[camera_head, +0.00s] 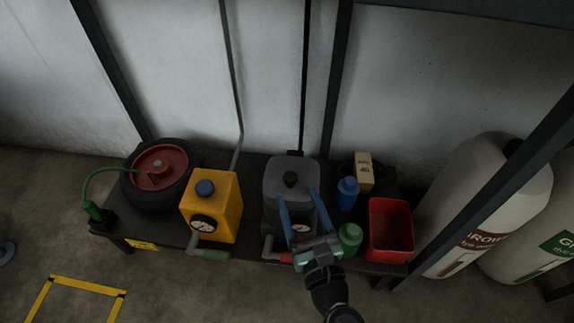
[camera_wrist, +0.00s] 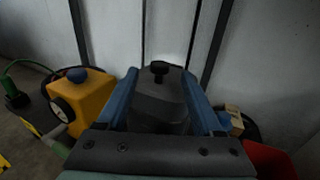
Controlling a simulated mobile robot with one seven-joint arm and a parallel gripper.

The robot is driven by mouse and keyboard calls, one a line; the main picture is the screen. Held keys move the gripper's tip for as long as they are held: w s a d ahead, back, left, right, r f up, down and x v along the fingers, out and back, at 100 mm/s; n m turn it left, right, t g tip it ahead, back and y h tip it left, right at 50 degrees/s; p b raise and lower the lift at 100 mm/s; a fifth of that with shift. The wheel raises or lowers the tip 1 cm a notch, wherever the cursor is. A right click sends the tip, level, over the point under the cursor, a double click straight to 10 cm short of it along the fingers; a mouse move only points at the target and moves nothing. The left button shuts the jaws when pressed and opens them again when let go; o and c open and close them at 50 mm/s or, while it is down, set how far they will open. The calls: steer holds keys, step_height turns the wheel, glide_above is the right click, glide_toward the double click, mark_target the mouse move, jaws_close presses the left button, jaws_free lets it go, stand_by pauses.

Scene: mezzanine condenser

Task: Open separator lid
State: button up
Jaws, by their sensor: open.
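A grey box-shaped unit (camera_head: 289,172), which looks like the separator, stands on the dark bench near its middle. A black knob (camera_head: 290,179) sits on its top, and a round gauge shows on its front. In the wrist view the grey unit (camera_wrist: 160,105) and its knob (camera_wrist: 159,69) appear between my fingers. My gripper (camera_head: 297,193) is open and empty, its two blue fingers pointing toward the unit from the front. The fingers flank the knob in the picture; whether they touch the unit I cannot tell. The gripper hides part of the unit's front.
A blue bottle (camera_head: 347,193), green bottle (camera_head: 350,238), cardboard box (camera_head: 363,172) and red bin (camera_head: 390,230) stand right.

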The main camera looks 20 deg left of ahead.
mark_target(286, 166)
steer(key=b+x, duration=0.3)
steer(key=x, duration=0.6)
steer(key=shift+w+a, duration=0.2)
steer(key=shift+w, duration=0.1)
steer(key=shift+c, duration=0.3)
jaws_close()
stand_by(0.6)
